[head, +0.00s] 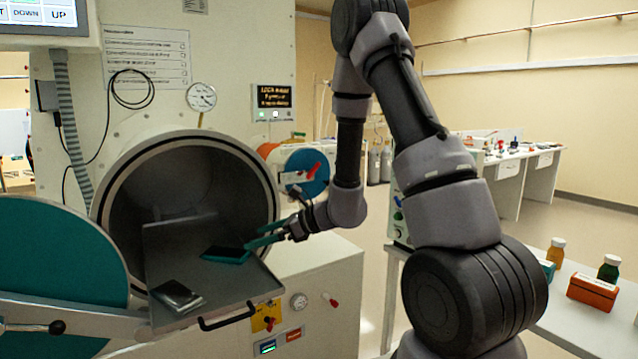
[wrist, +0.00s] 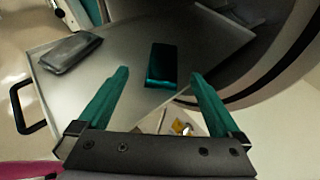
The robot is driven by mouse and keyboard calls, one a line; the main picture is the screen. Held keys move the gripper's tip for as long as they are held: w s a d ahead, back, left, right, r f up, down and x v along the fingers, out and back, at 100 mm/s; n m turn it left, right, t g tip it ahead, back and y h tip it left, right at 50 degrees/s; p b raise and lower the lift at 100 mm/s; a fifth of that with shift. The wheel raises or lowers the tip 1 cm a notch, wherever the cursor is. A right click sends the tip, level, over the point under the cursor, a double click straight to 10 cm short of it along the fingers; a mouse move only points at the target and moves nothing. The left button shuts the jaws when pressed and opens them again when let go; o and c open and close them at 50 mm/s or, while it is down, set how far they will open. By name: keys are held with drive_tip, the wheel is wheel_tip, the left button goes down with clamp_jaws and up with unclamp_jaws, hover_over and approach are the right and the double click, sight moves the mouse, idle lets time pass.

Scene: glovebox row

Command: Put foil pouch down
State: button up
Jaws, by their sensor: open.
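Two flat packets lie on the grey slide-out tray (head: 222,299) of the round chamber; I cannot tell for sure which is the foil pouch. A shiny grey one (head: 178,295) lies near the tray's front left, also at the upper left in the wrist view (wrist: 70,52). A dark teal one (head: 226,254) lies further right; in the wrist view it (wrist: 162,65) is just ahead of and between my fingers. My gripper (head: 272,235) is open at the tray's right side, its two teal fingers apart with nothing held between them in the wrist view (wrist: 160,77).
The round chamber opening (head: 150,170) surrounds the back of the tray. Its teal door (head: 60,270) stands open at left. A black handle (head: 228,317) is on the tray's front edge. A table at right holds an orange box (head: 592,292) and bottles (head: 608,268).

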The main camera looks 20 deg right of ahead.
drive_tip(key=s+d+r+n+g+h, duration=0.15)
drive_tip(key=s+r+n+g, duration=0.25)
drive_tip(key=s+r+n, duration=0.85)
drive_tip(key=s+d+r+n+t+h, duration=0.2)
drive_tip(key=s+d+r+n+h, duration=0.1)
drive_tip(key=d+r, duration=0.3)
drive_tip(key=s+d+r+n+t+h, duration=0.3)
drive_tip(key=s+d+r+h, duration=0.2)
drive_tip(key=d, duration=0.4)
drive_tip(key=shift+s+d+r+h, duration=0.15)
drive_tip(key=shift+s+r+h, duration=0.2)
drive_tip(key=shift+s+r, duration=0.1)
drive_tip(key=shift+n, duration=0.25)
